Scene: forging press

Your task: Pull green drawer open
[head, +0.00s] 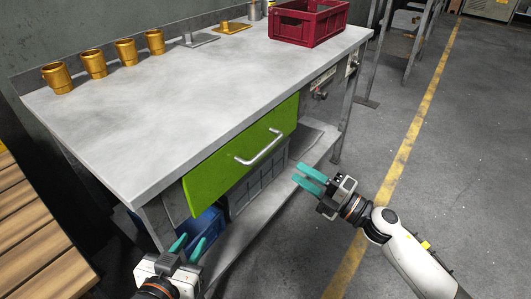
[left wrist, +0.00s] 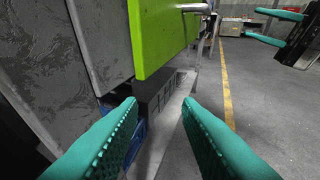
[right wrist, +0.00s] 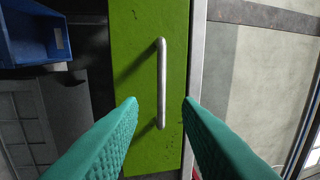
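The green drawer (head: 230,160) sits under the grey worktop, its front facing me, with a silver bar handle (head: 262,148) across it. In the right wrist view the handle (right wrist: 162,84) stands between my open right fingers, some way ahead of their tips. My right gripper (head: 310,179) is open and empty, to the right of the drawer and apart from the handle. My left gripper (head: 188,247) is open and empty, below the drawer's left end. In the left wrist view the green front (left wrist: 158,35) is above and beyond the left fingers.
The worktop (head: 190,95) holds several gold cups (head: 126,51) along the back and a red crate (head: 309,22) at its far end. A blue bin (head: 203,229) and a grey crate (head: 260,186) stand on the shelf below.

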